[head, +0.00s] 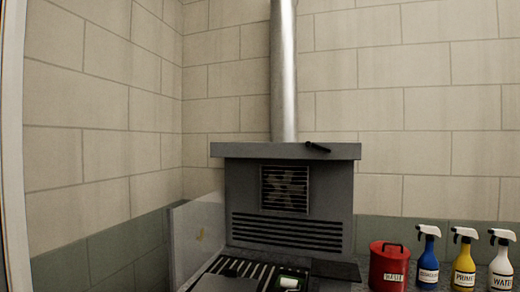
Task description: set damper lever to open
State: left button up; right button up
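A black damper lever (318,147) sits on the top ledge of a grey hood unit (240,190), right of the shiny metal duct (284,70). The lever is short and lies slanted, its left end higher than its right end. I see no open or shut marking beside it at this size. Neither of my grippers is in view.
Below the fan grille (285,189) is a slatted work surface with a small white item (289,283). A clear side panel (197,240) stands left. A red waste can (389,267) and blue (428,257), yellow (464,258) and white (501,260) spray bottles stand right.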

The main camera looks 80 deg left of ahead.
aim_at(308, 144)
jog(key=u, duration=2.2)
